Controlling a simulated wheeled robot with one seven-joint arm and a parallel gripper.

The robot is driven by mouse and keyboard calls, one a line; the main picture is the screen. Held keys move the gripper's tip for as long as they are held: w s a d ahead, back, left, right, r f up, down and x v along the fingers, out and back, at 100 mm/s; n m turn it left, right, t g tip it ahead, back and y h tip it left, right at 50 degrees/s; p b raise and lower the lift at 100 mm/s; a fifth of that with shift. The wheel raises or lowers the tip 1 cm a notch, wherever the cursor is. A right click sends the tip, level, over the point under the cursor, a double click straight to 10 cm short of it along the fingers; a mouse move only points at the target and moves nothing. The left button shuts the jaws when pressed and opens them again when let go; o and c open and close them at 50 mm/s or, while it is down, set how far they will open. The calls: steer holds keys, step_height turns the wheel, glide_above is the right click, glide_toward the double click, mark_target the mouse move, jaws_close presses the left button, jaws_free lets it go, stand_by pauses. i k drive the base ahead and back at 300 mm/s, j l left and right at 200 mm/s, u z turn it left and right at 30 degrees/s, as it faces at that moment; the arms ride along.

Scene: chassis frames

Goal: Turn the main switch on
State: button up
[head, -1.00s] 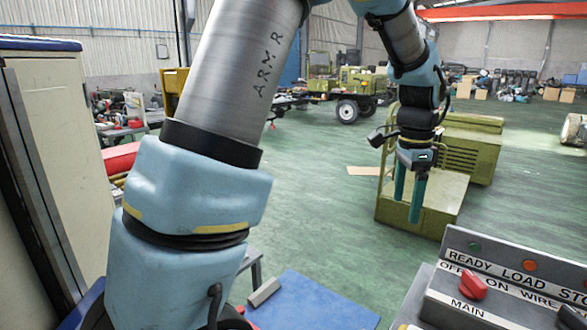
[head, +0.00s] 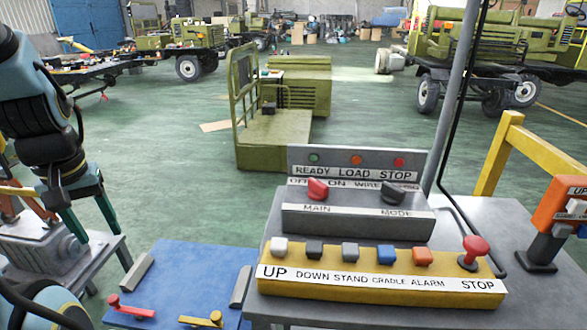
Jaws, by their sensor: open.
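The main switch (head: 317,189) is a red knob above the word MAIN, on the left of a grey control panel (head: 358,221) in the head view. The words OFF and ON are on a strip behind it, partly hidden by the knob. I cannot tell clearly which word it points to. A dark MODE knob (head: 392,192) is to its right. My gripper (head: 99,236) is at the left of the view, pointing down with two teal fingers apart. It is empty and well to the left of the panel, not touching the switch.
In front of the panel is a yellow button box (head: 375,287) with several buttons and a red stop knob (head: 473,250). A blue board (head: 185,280) with red and yellow levers lies to its left. A grey post (head: 455,95) rises behind the panel. An orange device (head: 556,215) stands at right.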

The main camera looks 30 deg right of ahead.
mark_target(318, 191)
steer(key=j+z, duration=0.15)
steer(key=z, duration=0.8)
